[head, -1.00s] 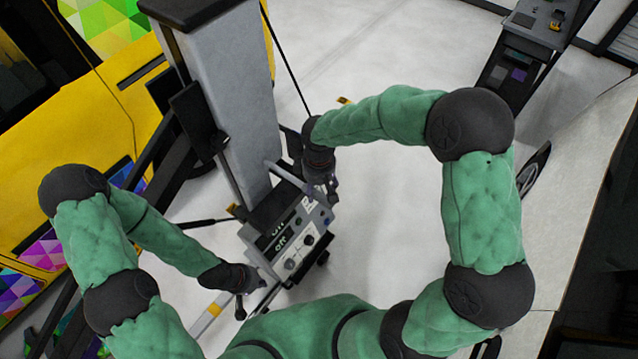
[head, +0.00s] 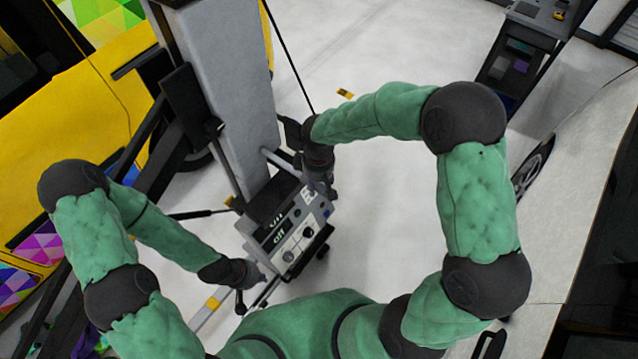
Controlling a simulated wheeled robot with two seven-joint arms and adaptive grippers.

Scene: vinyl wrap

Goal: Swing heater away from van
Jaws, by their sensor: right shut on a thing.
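The heater stand is a tall grey column (head: 228,85) with a grey control box (head: 293,232) at its lower end, carrying knobs and a dark display. The yellow van (head: 70,110) with coloured patterned wrap is at the left, beyond the column and its black frame. My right gripper (head: 326,187) is at the box's upper right side, shut on what looks like the stand's handle (head: 280,162); the fingertips are partly hidden. My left gripper (head: 254,279) is at the box's lower left side; its fingers are too small and dark to read.
A dark tool cart (head: 525,50) stands at the top right. A white vehicle (head: 590,180) with a dark wheel is at the right. A small yellow item (head: 345,94) lies on the pale floor.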

